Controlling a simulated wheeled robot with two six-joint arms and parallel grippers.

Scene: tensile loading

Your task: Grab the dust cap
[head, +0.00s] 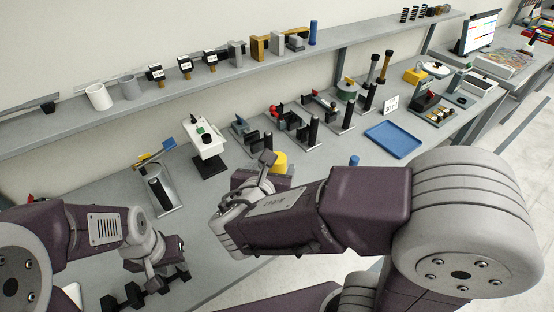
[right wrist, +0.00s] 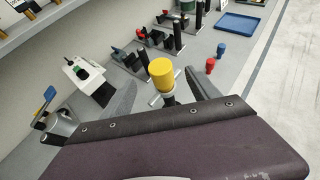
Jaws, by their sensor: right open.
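A yellow round cap (right wrist: 162,74) sits upright on top of a dark post with a pale cross bar in the right wrist view. It also shows in the head view (head: 280,160), partly hidden behind my right gripper. My right gripper (right wrist: 161,80) is open, one grey finger on each side of the cap and post. I see gaps between the fingers and the cap. In the head view my right gripper (head: 266,170) is just left of the cap. My left gripper (head: 150,276) is low at the left, near several black blocks; its jaw opening is not clear.
A blue cap (right wrist: 221,49) and a red cap (right wrist: 210,65) stand to the right. A white device (head: 206,143) and black-and-grey fixtures (head: 291,134) stand behind. A blue tray (head: 394,138) lies farther right, with bare bench before it. A shelf (head: 190,88) runs along the wall.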

